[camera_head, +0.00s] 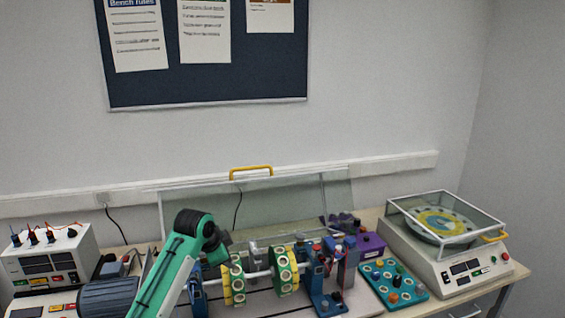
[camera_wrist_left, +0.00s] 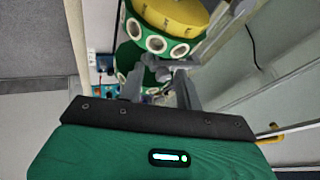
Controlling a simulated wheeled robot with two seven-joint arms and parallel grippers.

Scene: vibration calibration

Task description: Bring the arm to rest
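My left arm (camera_head: 172,268) is teal and black and reaches up from the bottom edge in the head view, bent over the left part of a rotor rig. In the left wrist view my left gripper (camera_wrist_left: 160,90) shows two grey fingers standing apart. Nothing clearly sits between them. Beyond the fingers are the rotor's green and yellow discs (camera_wrist_left: 150,42). In the head view the discs (camera_head: 285,271) sit on a horizontal shaft, just right of my arm. I cannot tell whether the fingers touch the rig. My right gripper is in neither view.
A clear guard with a yellow handle (camera_head: 251,171) stands behind the rotor. A motor (camera_head: 108,297) and a white control box (camera_head: 48,258) are at left. A teal tray (camera_head: 394,284), purple box (camera_head: 370,244) and covered turntable machine (camera_head: 445,243) are at right. Air above the bench is clear.

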